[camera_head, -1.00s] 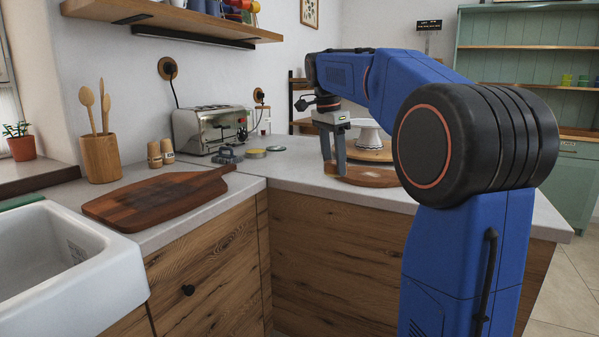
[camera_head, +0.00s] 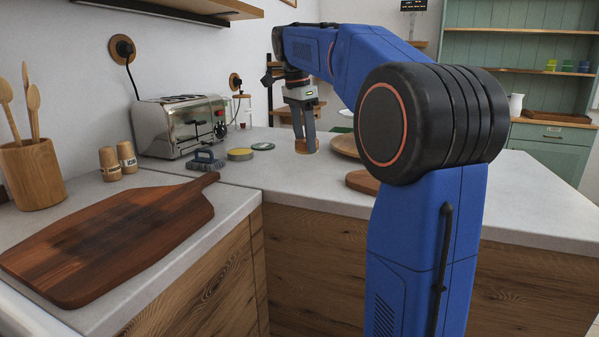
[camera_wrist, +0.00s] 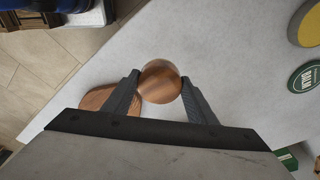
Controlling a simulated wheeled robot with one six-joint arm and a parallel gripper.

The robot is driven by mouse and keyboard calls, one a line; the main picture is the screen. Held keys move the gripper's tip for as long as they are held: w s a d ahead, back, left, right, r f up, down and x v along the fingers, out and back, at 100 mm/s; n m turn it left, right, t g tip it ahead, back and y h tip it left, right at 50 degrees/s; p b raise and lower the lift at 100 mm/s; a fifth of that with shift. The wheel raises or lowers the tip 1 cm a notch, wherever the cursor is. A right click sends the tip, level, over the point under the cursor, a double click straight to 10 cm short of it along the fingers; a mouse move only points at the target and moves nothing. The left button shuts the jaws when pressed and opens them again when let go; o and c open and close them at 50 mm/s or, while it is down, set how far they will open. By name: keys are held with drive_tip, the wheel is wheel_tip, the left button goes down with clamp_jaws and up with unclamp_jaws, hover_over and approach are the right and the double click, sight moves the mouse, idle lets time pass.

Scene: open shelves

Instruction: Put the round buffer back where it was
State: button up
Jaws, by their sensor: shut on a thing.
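The round buffer, a round wooden piece (camera_wrist: 160,82), sits between the fingertips of my gripper (camera_wrist: 161,80) in the wrist view. My gripper is shut on it. In the head view my gripper (camera_head: 306,143) points down at the far part of the counter, with the wooden buffer (camera_head: 307,147) low between its fingers. I cannot tell whether the buffer touches the counter. A yellow-topped tin (camera_head: 240,154) and a green tin (camera_head: 263,146) lie left of the gripper; they also show at the right of the wrist view.
A grey brush-like block (camera_head: 205,161) lies by the toaster (camera_head: 180,127). A large cutting board (camera_head: 110,235) lies at the front left. Wooden boards (camera_head: 362,182) lie right of my gripper. Grey counter (camera_head: 285,175) is bare in front of the gripper.

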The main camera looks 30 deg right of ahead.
sight(301, 140)
drive_tip(key=shift+f, duration=4.25)
drive_tip(key=shift+f, duration=0.1)
drive_tip(key=o, duration=1.1)
drive_tip(key=r, duration=0.4)
drive_tip(key=a+r, duration=0.1)
drive_tip(key=r, duration=0.3)
drive_tip(key=a+r, duration=0.1)
drive_tip(key=r, duration=0.3)
